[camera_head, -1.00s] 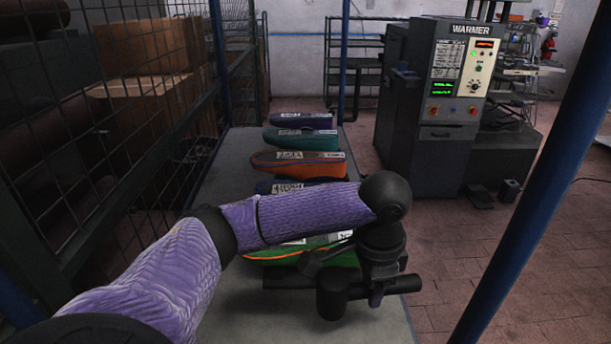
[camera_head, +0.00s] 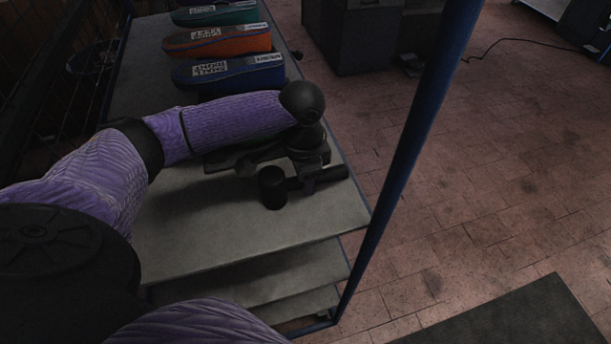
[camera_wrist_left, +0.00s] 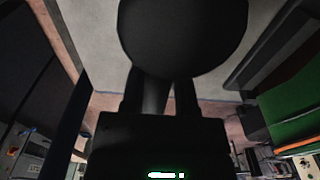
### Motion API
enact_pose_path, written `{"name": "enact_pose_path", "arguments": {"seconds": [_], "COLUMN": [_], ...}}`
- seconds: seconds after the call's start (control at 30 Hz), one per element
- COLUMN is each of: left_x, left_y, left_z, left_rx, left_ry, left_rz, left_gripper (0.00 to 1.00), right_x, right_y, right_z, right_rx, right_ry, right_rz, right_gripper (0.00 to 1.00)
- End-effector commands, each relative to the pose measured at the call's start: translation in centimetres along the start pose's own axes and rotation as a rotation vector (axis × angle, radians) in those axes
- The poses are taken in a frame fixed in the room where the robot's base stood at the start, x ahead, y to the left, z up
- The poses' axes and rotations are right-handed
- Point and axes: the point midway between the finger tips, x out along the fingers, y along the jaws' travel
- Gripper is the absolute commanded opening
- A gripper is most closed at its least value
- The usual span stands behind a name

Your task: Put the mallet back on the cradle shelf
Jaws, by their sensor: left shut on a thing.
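My left gripper (camera_head: 306,178) is shut on the mallet's handle, over the near right part of the grey shelf (camera_head: 185,240). The mallet (camera_head: 272,188) is black, with its round head to the left of the jaws and its handle end sticking out to the right. In the left wrist view the mallet's head (camera_wrist_left: 183,35) fills the top, with the handle between the fingers (camera_wrist_left: 158,95). A dark flat piece (camera_head: 235,158) lies behind the mallet, partly hidden by my arm; I cannot tell if it is the cradle. My right gripper is out of view.
Blue (camera_head: 228,74), orange (camera_head: 217,40) and green (camera_head: 215,13) shoe-shaped pieces stand at the back of the shelf. A blue post (camera_head: 410,165) rises at its right edge. Lower shelf boards (camera_head: 265,285) show below. The shelf's near left part is bare.

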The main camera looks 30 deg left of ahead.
Motion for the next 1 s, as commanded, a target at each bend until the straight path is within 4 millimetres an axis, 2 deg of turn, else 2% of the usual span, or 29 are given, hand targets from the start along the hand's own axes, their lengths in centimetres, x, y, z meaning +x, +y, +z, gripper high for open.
{"name": "enact_pose_path", "arguments": {"seconds": [0.17, 0.2, 0.33, 0.57, 0.67, 1.0], "left_x": [0.2, 0.2, 0.2, 0.2, -0.5, -9.7], "left_y": [0.0, 0.0, 0.0, 0.0, 0.0, 0.0], "left_z": [0.0, 0.0, 0.0, 0.0, 0.0, -0.1], "left_rx": [-0.001, -0.001, 0.000, 0.000, 0.001, 0.000], "left_ry": [0.001, 0.000, 0.000, 0.000, 0.002, 0.004], "left_rz": [0.000, 0.000, 0.000, 0.000, 0.000, -0.002], "left_gripper": [0.00, 0.46, 0.73, 0.73, 0.73, 0.73], "right_x": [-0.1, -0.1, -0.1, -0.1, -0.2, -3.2], "right_y": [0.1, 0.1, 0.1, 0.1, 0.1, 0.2], "right_z": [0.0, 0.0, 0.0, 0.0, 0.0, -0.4], "right_rx": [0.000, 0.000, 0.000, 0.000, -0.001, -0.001], "right_ry": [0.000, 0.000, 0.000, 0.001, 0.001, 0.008], "right_rz": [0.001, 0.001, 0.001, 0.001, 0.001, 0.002], "right_gripper": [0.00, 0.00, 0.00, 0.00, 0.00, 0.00]}}
